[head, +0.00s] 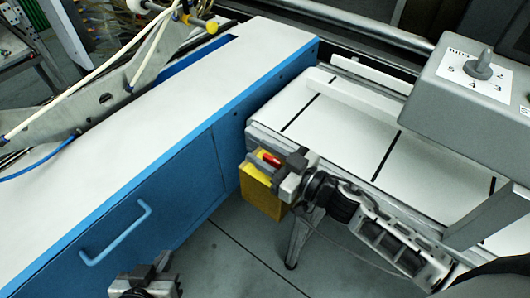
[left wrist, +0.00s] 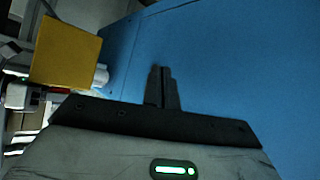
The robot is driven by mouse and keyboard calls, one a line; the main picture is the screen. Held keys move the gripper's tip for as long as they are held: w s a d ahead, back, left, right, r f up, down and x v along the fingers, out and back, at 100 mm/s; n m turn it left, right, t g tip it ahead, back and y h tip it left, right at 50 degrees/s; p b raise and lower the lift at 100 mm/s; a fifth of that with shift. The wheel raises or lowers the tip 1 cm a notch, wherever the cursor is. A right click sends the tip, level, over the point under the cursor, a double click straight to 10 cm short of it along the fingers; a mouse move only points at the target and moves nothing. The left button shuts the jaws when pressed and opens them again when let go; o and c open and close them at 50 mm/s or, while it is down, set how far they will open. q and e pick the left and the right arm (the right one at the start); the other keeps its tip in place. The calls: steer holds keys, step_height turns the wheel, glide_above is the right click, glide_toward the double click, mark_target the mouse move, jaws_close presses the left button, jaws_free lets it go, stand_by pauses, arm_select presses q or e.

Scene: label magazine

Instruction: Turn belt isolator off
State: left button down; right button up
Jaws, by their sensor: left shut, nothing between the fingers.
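The belt isolator is a yellow box (head: 262,196) on the near end of the conveyor, beside the blue cabinet. Its red handle (head: 268,159) shows at the top. My right gripper (head: 284,172) is right at the handle and covers part of the box. I cannot tell whether its fingers touch or grip the handle. My left gripper (head: 150,272) is low at the bottom edge, in front of the cabinet, well apart from the box. In the left wrist view the left fingers (left wrist: 162,88) are shut and empty, and the yellow box (left wrist: 66,54) shows at upper left.
The blue cabinet (head: 165,200) with a bar handle (head: 115,235) fills the left. The white conveyor belt (head: 335,122) runs to the right. A grey box with a numbered dial (head: 481,68) stands above the belt at right. Bare floor (head: 235,262) lies below.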

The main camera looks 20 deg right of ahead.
jaws_close()
steer(key=shift+r+n+g+y+p, duration=0.15)
steer(key=shift+n+g+y+p, duration=0.25)
steer(key=shift+y, duration=0.1)
steer(key=shift+n+y, duration=0.3)
steer(key=shift+g, duration=0.4)
steer(key=shift+a, duration=0.1)
jaws_free()
arm_select(q)
steer(key=shift+a+r, duration=0.1)
